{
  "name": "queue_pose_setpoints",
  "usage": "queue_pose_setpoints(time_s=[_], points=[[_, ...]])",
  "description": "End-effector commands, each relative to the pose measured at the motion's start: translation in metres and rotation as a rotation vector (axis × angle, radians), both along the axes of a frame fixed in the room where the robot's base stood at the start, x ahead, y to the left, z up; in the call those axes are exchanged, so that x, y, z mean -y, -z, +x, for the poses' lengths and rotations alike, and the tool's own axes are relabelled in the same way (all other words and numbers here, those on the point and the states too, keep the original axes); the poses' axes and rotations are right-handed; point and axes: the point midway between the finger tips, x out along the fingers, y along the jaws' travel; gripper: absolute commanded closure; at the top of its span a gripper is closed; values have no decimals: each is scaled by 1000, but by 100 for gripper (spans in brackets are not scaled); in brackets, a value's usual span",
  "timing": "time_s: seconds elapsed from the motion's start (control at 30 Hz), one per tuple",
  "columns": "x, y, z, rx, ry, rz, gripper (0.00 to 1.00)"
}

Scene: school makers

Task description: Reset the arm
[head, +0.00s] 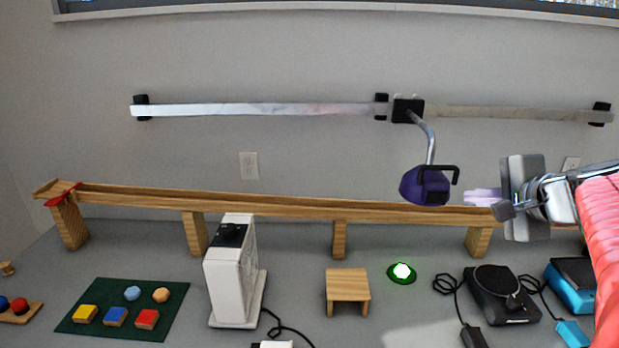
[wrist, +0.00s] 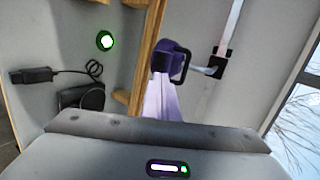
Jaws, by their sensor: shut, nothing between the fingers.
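My gripper (head: 467,196) reaches in from the right in the head view, with its pale fingers together and nothing between them. The fingers also show in the wrist view (wrist: 162,88), pointing toward a purple lamp-like head. This purple head (head: 424,187) has a black handle and hangs on a bent metal arm from a black bracket (head: 408,110) on the wall rail. It shows in the wrist view too (wrist: 164,57). My fingertips are just right of the purple head in the head view; whether they touch it I cannot tell.
A green mat (head: 102,304) holds colored blocks.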

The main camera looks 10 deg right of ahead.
Motion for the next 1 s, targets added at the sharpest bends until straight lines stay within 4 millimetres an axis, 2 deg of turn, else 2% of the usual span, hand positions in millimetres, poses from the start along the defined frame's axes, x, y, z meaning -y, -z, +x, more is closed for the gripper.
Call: queue_pose_setpoints(time_s=[0.27, 0.43, 0.57, 0.8, 0.9, 1.0], points=[[1, 0, -1, -1, 2, -1, 100], [-5, 15, -1, -43, -18, -14, 100], [-17, 48, -4, -142, -69, -52, 100], [-54, 124, -20, -393, -242, -200, 100], [-77, 148, -30, -486, -345, -287, 100], [-101, 161, -38, -547, -452, -381, 100]])
